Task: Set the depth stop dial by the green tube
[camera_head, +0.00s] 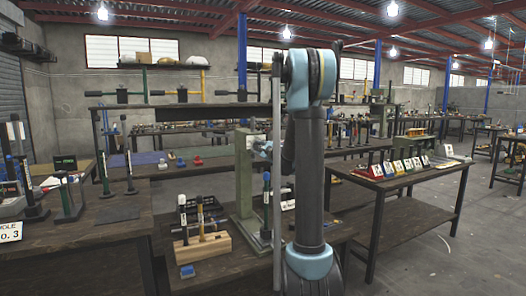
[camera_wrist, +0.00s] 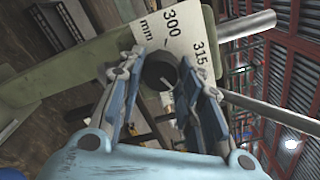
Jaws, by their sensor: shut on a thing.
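A dark round dial (camera_wrist: 158,73) with a white mark on its face shows in the wrist view, in front of a pale scale plate (camera_wrist: 174,32) printed 300 mm and 315. My gripper (camera_wrist: 160,82) has its two blue-grey fingers on either side of the dial and is shut on it. The plate sits on a green press frame (camera_wrist: 72,68). In the head view the green press (camera_head: 243,178) stands on the near bench, just left of my arm. My arm partly hides that area, and the dial cannot be made out there. I cannot tell which thing is the green tube.
A wooden block (camera_head: 202,246) with upright tools stands left of the press, with a small blue part (camera_head: 187,271) in front. A grey upright rod (camera_head: 277,165) stands close to my arm.

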